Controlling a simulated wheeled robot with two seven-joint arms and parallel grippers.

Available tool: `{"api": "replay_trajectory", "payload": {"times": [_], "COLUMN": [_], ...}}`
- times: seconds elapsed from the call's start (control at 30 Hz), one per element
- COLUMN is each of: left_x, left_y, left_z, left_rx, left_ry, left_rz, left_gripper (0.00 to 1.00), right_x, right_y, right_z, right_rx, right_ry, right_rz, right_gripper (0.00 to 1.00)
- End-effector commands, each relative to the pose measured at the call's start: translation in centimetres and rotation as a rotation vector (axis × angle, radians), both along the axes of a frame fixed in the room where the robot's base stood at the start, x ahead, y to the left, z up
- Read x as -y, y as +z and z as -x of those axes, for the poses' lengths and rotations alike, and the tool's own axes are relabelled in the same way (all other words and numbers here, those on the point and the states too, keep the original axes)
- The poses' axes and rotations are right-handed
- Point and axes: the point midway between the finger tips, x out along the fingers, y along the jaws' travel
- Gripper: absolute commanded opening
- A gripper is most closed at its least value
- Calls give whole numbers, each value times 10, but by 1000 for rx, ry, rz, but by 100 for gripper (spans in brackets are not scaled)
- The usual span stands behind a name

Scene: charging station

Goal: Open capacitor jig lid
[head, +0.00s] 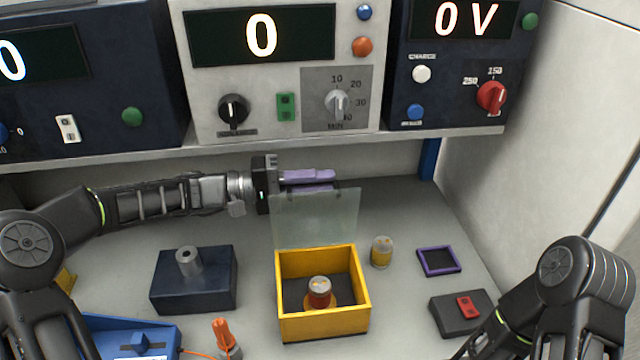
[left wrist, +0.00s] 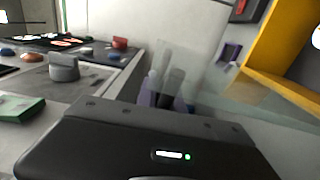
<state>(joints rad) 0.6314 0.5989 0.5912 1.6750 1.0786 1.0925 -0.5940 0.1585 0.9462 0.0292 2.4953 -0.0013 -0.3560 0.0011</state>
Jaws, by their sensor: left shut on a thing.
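The capacitor jig is a yellow open-topped box (head: 324,326) in the head view. Its clear lid (head: 315,222) stands roughly upright at the box's back edge, so the top is uncovered. A red-brown capacitor with a pale top (head: 319,292) stands inside. My left gripper (head: 312,182), with purple fingers, is shut on the lid at its upper edge. The left wrist view shows the purple fingers (left wrist: 165,92) around the see-through lid, and part of the yellow box (left wrist: 283,50) at upper right. My right arm enters at the right, but its gripper is out of view.
A dark block with a metal post (head: 189,262) stands left of the jig. The instrument shelf (head: 300,142) overhangs behind my left gripper.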

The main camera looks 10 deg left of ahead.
Motion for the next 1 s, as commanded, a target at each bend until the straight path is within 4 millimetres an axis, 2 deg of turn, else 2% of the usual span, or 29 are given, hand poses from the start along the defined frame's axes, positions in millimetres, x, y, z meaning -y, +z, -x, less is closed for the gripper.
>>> {"api": "replay_trajectory", "payload": {"times": [0.3, 0.33, 0.57, 0.87, 1.0], "left_x": [0, 0, 0, -2, -14], "left_y": [2, 2, 1, 0, -1], "left_z": [0, 0, 0, 0, 3], "left_rx": [2, 2, 1, 1, 2], "left_ry": [1, 1, 1, 2, 3], "left_rz": [3, 3, 1, 0, -1], "left_gripper": [0, 14, 33, 33, 33], "right_x": [0, 0, 0, 0, 0], "right_y": [0, 0, 0, -1, -4], "right_z": [0, 0, 0, 0, 0], "right_rx": [0, 0, 0, 0, 0], "right_ry": [0, 0, 0, 0, 0], "right_rz": [0, 0, 0, 0, 0], "right_gripper": [0, 0, 0, 0, 0]}}
